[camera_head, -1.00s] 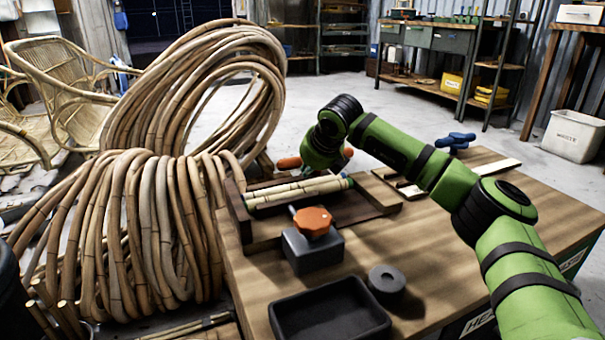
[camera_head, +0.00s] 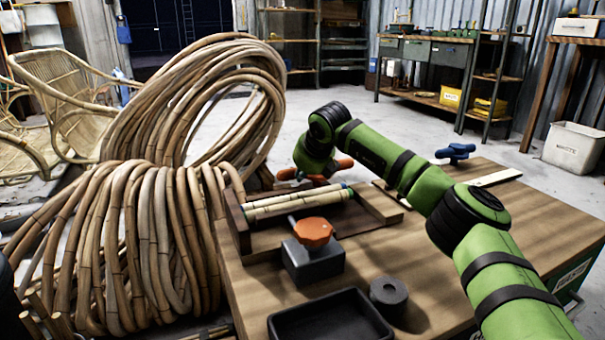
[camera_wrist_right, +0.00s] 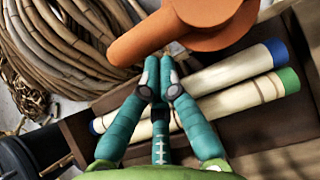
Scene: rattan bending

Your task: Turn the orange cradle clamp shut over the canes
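The orange cradle clamp (camera_wrist_right: 205,20) fills the top of the right wrist view, its rounded handle (camera_wrist_right: 140,42) pointing left. In the head view orange parts of the clamp (camera_head: 287,173) show at the far side of the cradle, partly behind my right arm. Two pale canes (camera_head: 298,203) with blue and green ends lie side by side in the wooden cradle (camera_head: 243,232). My right gripper's teal fingers (camera_wrist_right: 161,82) are together, tips right at the handle's near edge with nothing seen between them; contact is unclear. My left gripper is out of view.
An orange knob (camera_head: 312,232) on a dark block (camera_head: 311,262) stands before the cradle. A black tray (camera_head: 330,318) and dark roll (camera_head: 388,294) lie at the table's front. Large rattan coils (camera_head: 150,240) crowd the left. A blue-handled item (camera_head: 455,151) lies at the back right.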

